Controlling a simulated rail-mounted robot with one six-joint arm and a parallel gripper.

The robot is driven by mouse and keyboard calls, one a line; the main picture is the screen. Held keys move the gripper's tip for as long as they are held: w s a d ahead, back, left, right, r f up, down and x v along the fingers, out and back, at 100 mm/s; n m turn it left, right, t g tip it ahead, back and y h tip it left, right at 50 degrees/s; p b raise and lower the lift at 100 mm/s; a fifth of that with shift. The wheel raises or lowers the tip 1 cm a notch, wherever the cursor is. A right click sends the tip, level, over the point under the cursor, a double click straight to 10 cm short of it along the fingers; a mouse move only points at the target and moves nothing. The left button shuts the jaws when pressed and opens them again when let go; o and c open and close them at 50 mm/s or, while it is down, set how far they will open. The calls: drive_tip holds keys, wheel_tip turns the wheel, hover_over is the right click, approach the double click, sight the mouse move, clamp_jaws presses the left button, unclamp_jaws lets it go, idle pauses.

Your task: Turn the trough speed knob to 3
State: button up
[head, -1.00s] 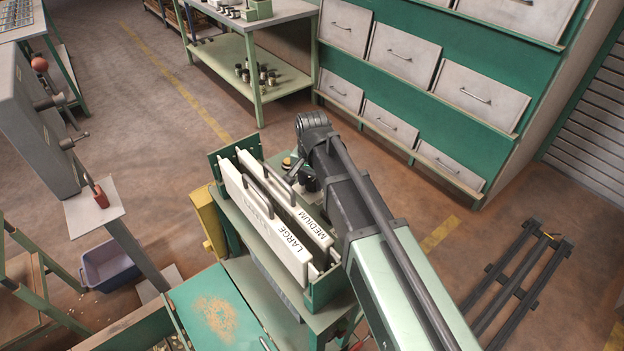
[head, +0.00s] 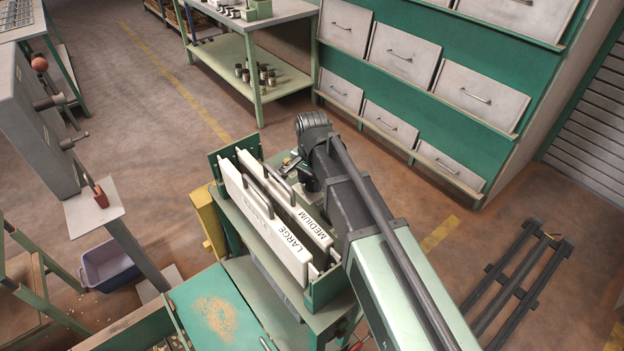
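My gripper (head: 292,165) is at the end of my dark arm, low behind the white plates at the middle of the head view. It is small and partly hidden by my arm and the plates, so I cannot tell whether its fingers are open or shut. A small brass-coloured round piece (head: 287,161) shows right at the gripper, mostly covered. It may be the trough speed knob, but no scale or number is readable. I cannot tell whether the gripper touches it.
White plates marked LARGE (head: 283,243) and MEDIUM (head: 308,222) stand upright with handles in a green rack (head: 327,287), close beside my gripper. A grey control box (head: 35,125) with levers is at left. A green bin cabinet (head: 408,90) stands behind. The floor between is mostly clear.

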sight(312, 182)
drive_tip(key=o, duration=0.4)
wheel_tip(312, 182, up, 11)
drive_tip(key=p, duration=1.1)
drive_tip(key=shift+f, duration=0.15)
drive_tip(key=shift+w+d, duration=0.1)
